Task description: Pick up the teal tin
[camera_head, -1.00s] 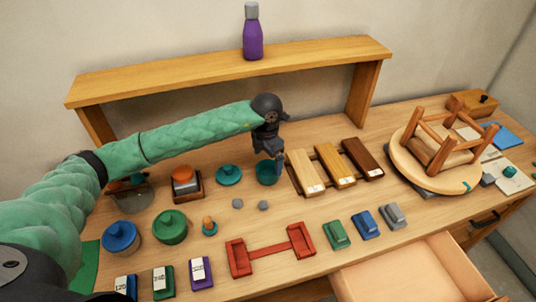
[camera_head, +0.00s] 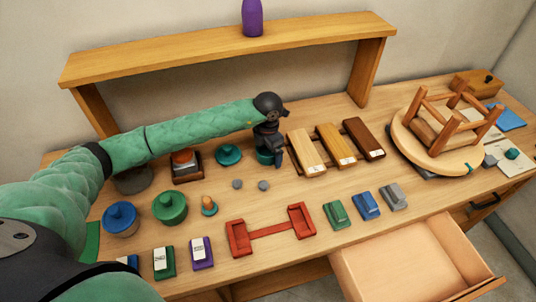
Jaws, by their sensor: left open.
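The teal tin (camera_head: 263,157) stands on the bench below the shelf, without a lid on it. It is partly hidden behind my left gripper (camera_head: 277,160). A teal lid (camera_head: 228,154) with a knob lies just left of it. My left arm reaches in from the left, and its gripper points down at the tin's right side. The gripper is open, with nothing seen lifted in it. Whether a finger touches the tin or reaches inside its rim cannot be told. My right gripper is not in view.
Close right of the gripper lie sanding blocks or planks (camera_head: 306,150). Two grey lumps (camera_head: 250,184) lie in front. A red holder (camera_head: 270,230), a green tin (camera_head: 169,206) and a blue tin (camera_head: 121,218) stand nearer. An upturned stool (camera_head: 440,145) is at right; a drawer (camera_head: 415,265) is open.

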